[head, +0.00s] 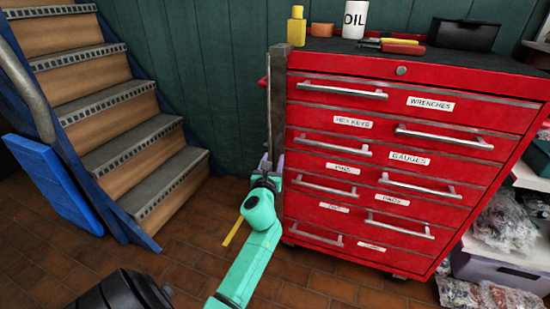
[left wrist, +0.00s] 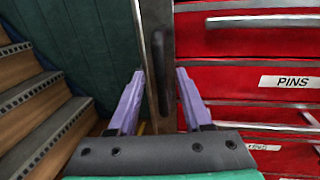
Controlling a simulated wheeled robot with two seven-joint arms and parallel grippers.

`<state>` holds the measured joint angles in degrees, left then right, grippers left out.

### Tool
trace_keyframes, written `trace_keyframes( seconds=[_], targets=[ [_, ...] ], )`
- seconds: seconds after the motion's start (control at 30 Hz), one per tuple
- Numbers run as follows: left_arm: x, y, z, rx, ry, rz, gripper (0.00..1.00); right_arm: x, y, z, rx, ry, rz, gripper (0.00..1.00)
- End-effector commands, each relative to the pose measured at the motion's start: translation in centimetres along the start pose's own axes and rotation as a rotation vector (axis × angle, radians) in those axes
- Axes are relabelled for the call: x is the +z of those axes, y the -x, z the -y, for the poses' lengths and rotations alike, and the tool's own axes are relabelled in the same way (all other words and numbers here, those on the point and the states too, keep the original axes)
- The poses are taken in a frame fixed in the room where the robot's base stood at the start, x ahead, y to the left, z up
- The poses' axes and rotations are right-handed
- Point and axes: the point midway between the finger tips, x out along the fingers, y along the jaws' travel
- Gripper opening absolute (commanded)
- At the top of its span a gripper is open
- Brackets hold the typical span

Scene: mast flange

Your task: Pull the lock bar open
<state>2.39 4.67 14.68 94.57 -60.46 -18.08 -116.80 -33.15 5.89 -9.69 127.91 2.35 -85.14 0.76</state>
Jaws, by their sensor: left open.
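The lock bar (head: 277,95) is a grey upright metal bar along the left front edge of the red tool cabinet (head: 388,138). It looks closed against the drawer edges. My left gripper (head: 268,163) is at the lower part of the bar. Its purple fingers (left wrist: 161,72) are open, one on each side of the bar; contact cannot be told. The bar's lower end is hidden by the gripper. My right gripper is not in view.
Wooden stairs (head: 120,120) with a blue side stand at the left. A green wall (head: 205,70) is behind. An oil can (head: 355,19), a yellow bottle (head: 297,26) and tools sit on the cabinet top. Brick floor left of the cabinet is mostly free, with a yellow strip (head: 233,231).

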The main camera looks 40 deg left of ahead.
Motion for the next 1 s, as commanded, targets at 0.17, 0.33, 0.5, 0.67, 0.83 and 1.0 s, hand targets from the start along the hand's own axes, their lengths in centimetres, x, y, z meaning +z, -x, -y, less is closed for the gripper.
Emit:
trace_keyframes(
  seconds=[0.17, 0.33, 0.5, 0.67, 0.83, 1.0],
  targets=[
    [-0.1, -2.5, 0.1, -0.002, 0.000, 0.001, 0.49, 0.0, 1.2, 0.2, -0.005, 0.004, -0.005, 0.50],
    [-0.1, -2.7, 0.1, -0.002, 0.000, -0.001, 0.49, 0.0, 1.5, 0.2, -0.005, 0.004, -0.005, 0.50],
    [-0.1, -2.7, 0.1, -0.002, 0.000, -0.001, 0.23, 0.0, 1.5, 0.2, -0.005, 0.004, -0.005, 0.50],
    [-0.1, -2.7, 0.1, -0.002, 0.001, -0.001, 0.00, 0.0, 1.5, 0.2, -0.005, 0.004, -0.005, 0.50],
    [-0.1, -2.7, 0.1, -0.002, 0.001, -0.001, 0.00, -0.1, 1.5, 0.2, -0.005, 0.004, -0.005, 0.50],
    [-0.1, -2.7, 0.1, -0.002, 0.001, -0.001, 0.00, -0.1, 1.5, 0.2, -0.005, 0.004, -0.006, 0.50]
  ],
)
